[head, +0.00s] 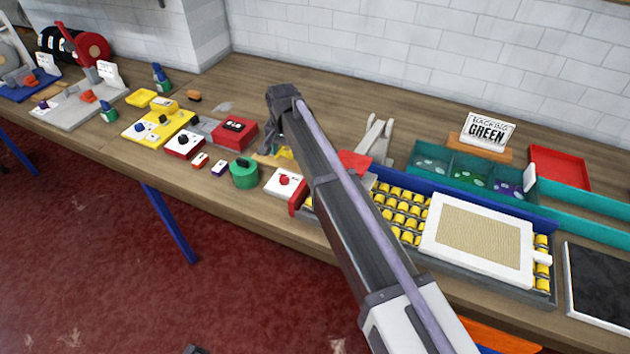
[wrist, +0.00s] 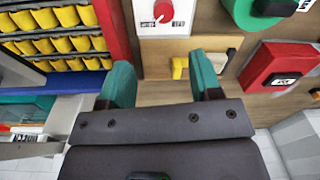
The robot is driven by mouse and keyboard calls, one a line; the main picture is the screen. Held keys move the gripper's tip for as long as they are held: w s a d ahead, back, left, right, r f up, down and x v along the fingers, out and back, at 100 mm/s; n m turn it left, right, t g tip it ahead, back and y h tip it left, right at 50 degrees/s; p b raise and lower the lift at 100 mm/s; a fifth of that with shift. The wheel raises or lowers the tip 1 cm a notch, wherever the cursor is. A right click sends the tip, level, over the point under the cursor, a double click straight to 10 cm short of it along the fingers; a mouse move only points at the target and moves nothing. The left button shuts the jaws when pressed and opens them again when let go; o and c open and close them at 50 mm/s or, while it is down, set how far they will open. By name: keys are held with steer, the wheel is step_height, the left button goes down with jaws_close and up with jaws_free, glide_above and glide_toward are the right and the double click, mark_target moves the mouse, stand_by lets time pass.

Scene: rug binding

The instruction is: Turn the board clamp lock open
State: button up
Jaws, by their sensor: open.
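A white box with a red knob (head: 286,181) stands at the left end of the roller bed and looks like the clamp lock. In the wrist view the red knob (wrist: 163,11) sits on a white plate with small labels on both sides, cut off by the top edge. My gripper (wrist: 161,76) is open, its two teal fingers apart with nothing held between them. The knob lies beyond the fingertips, apart from them. In the head view my arm hides most of the gripper. A white-framed board with a tan panel (head: 478,240) lies on the roller bed (head: 397,212).
A small yellow part (wrist: 180,67) is close to the right finger. A green round container (head: 244,174) and a red box (head: 234,132) stand left of the knob box. A teal divided tray (head: 425,148) and a "BACKING GREEN" sign (head: 487,131) are at the back right.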

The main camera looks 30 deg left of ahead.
mark_target(284, 178)
steer(key=f+b, duration=0.7)
steer(key=a+f+b, duration=0.1)
steer(key=f+b, duration=0.2)
steer(key=f, duration=0.1)
steer(key=shift+s+f+b, duration=0.1)
steer(key=shift+s+b, duration=0.2)
steer(key=shift+r, duration=0.2)
steer(key=shift+c, duration=0.2)
steer(key=c, duration=0.9)
